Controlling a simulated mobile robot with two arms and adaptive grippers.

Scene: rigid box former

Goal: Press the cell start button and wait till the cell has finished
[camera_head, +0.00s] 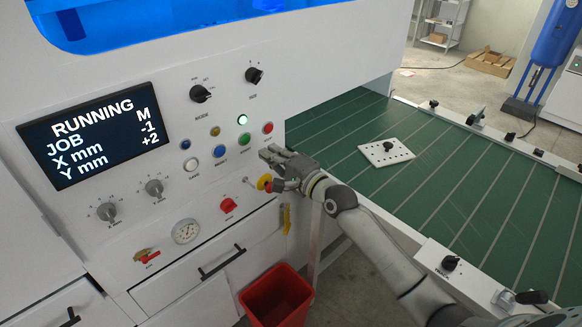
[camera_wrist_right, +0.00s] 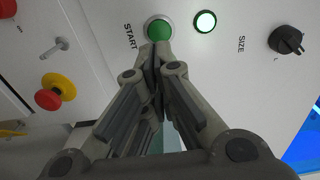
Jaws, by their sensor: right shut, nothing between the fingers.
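The green start button (camera_wrist_right: 159,30), labelled START, is on the white control panel; it also shows in the head view (camera_head: 245,138). My right gripper (camera_wrist_right: 157,50) is shut and empty, its fingertips at the lower edge of the button in the wrist view. I cannot tell whether they touch it. In the head view the right gripper (camera_head: 264,154) is just right of and below the button. A lamp (camera_wrist_right: 205,21) beside the button glows green. The display (camera_head: 95,134) reads RUNNING, JOB M, X mm -1, Y mm +2. My left gripper is out of view.
A red and yellow emergency stop (camera_wrist_right: 55,92) is close to the gripper. Other buttons, including a red one (camera_head: 268,128), and black knobs (camera_head: 201,93) sit nearby. A green conveyor (camera_head: 450,180) carries a white plate (camera_head: 386,153) at right. A red bin (camera_head: 276,296) stands below.

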